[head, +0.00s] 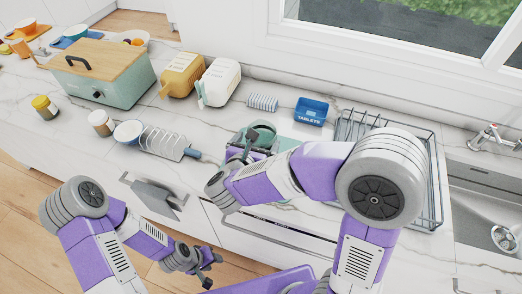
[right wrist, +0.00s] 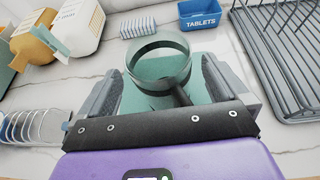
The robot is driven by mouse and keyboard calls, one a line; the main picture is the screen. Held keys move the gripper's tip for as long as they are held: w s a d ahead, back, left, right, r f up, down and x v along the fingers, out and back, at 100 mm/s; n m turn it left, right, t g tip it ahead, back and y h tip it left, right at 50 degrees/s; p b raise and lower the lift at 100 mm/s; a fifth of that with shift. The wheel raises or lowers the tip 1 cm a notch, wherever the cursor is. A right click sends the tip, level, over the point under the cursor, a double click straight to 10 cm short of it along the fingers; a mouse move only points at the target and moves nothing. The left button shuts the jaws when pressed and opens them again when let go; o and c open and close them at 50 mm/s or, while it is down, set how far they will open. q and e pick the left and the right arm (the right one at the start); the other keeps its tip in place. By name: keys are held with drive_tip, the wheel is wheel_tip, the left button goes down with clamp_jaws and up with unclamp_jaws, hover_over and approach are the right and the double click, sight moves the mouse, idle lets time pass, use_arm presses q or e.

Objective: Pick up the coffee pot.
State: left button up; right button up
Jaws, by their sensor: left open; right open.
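The coffee pot (head: 264,128) is a round, dark green, glassy vessel on the counter, partly hidden by my right gripper in the head view. In the right wrist view the pot (right wrist: 158,48) shows its open round rim and a dark handle pointing toward my gripper. My right gripper (right wrist: 158,88) is open, with one finger on each side of the handle; whether either finger touches the pot I cannot tell. It also shows in the head view (head: 246,148). My left gripper (head: 208,268) is open and empty, low in front of the counter.
A teal mat (head: 286,144) lies under the pot. A blue tablets box (head: 311,111) and a striped item (head: 262,102) stand behind.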

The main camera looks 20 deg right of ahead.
sight(265, 128)
drive_tip(key=x, duration=0.4)
drive_tip(key=shift+w, duration=0.2)
drive_tip(key=shift+a, duration=0.1)
drive_tip(key=c, duration=1.4)
